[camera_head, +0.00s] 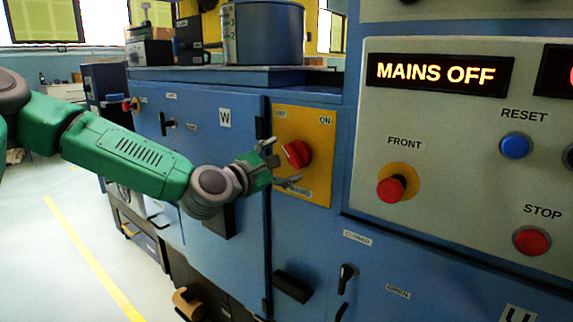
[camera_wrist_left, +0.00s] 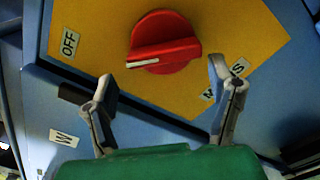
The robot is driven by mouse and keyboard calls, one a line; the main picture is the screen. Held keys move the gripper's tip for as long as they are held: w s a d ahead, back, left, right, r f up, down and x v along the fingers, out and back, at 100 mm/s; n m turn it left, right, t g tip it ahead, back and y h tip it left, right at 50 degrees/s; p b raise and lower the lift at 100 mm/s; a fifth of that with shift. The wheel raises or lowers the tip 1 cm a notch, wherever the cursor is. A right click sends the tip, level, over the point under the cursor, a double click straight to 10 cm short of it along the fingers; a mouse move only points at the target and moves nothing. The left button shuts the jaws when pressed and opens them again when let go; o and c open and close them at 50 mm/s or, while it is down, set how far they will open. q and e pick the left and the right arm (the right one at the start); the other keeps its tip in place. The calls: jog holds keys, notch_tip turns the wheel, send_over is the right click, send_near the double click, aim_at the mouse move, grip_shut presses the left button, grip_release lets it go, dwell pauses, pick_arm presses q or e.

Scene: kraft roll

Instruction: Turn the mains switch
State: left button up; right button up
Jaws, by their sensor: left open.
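The mains switch (camera_head: 297,154) is a red rotary knob on a yellow plate (camera_head: 318,180) with OFF and ON labels. In the left wrist view the red knob (camera_wrist_left: 163,40) has a white mark pointing toward its left end, on the side of the OFF label (camera_wrist_left: 69,43). My left gripper (camera_head: 279,164) is open just in front of the plate. In the left wrist view its two fingers (camera_wrist_left: 163,80) are spread wide, with the knob ahead of and between them, apart from both. A lit display (camera_head: 437,73) reads MAINS OFF. My right gripper is not seen.
A grey panel to the right carries a red FRONT button (camera_head: 391,189), a blue RESET button (camera_head: 515,146) and a red STOP button (camera_head: 531,240). A black handle (camera_head: 346,278) sticks out below. Blue cabinet doors (camera_head: 188,125) lie behind my left arm.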

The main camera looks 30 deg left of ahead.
aim_at(294, 160)
pick_arm(q)
jog(key=shift+w+d, duration=0.1)
jog(key=shift+w, duration=0.3)
jog(key=shift+w+d+r, duration=0.1)
jog(key=shift+w+d, duration=0.05)
jog(key=shift+d, duration=0.2)
jog(key=shift+d+r, duration=0.15)
jog(key=shift+d, duration=0.4)
jog(key=shift+d+r, duration=0.15)
jog(key=shift+d, duration=0.4)
jog(key=c, duration=0.6)
jog(key=shift+a, duration=0.3)
jog(key=c, duration=0.6)
jog(key=shift+a+f, duration=0.35)
jog(key=shift+a, duration=0.2)
jog(key=shift+d, duration=0.15)
